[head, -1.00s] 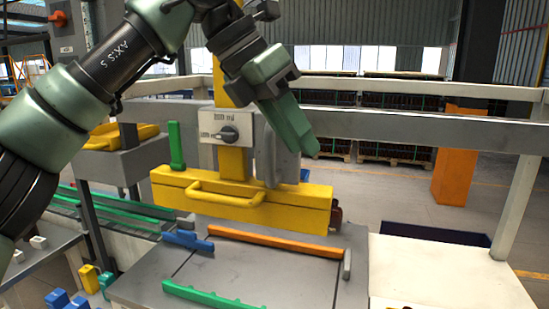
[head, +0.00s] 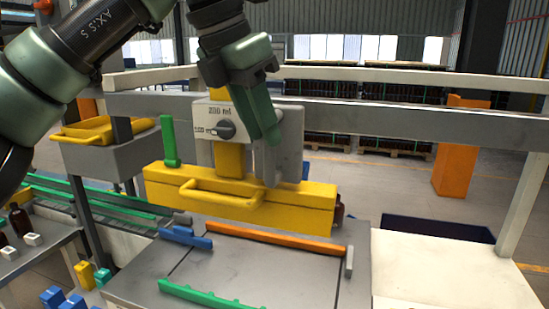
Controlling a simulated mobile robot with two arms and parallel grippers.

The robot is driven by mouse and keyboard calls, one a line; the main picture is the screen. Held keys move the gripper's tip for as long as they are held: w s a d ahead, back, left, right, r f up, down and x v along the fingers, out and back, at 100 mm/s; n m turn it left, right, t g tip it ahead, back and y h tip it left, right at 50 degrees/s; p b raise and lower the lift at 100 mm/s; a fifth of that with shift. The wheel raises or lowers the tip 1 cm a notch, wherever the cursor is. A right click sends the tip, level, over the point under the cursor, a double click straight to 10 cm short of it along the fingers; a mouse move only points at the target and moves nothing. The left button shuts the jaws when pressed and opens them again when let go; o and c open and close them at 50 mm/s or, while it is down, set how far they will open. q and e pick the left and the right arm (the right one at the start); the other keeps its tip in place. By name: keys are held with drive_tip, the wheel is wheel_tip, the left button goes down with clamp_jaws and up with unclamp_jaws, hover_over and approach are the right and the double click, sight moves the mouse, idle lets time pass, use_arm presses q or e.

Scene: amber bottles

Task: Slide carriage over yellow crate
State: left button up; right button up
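The carriage, a long yellow body (head: 280,206) with a looped yellow handle on its front, hangs at the middle over the grey table. A white panel with a dark knob (head: 226,130) sits on its yellow upright. A yellow crate-like tray (head: 95,133) rests on a grey holder at the left; I cannot tell if it is the task's crate. My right gripper is out of view.
Grey rails (head: 400,115) run across behind the carriage. The grey table (head: 250,268) carries orange (head: 275,240), blue and green (head: 205,296) bars. Brown bottles (head: 20,220) and small white blocks stand at the left. The white table (head: 430,265) at right is largely clear.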

sight(274, 159)
use_arm(q)
drive_tip(key=x, duration=0.4)
drive_tip(key=shift+w, duration=0.3)
drive_tip(key=shift+w+p+x, duration=0.25)
drive_tip(key=shift+p+x, duration=0.25)
drive_tip(key=shift+x, duration=0.7)
drive_tip(key=shift+s+f, duration=0.15)
drive_tip(key=shift+f, duration=0.15)
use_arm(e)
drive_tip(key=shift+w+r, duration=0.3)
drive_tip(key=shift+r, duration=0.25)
use_arm(q)
clamp_jaws()
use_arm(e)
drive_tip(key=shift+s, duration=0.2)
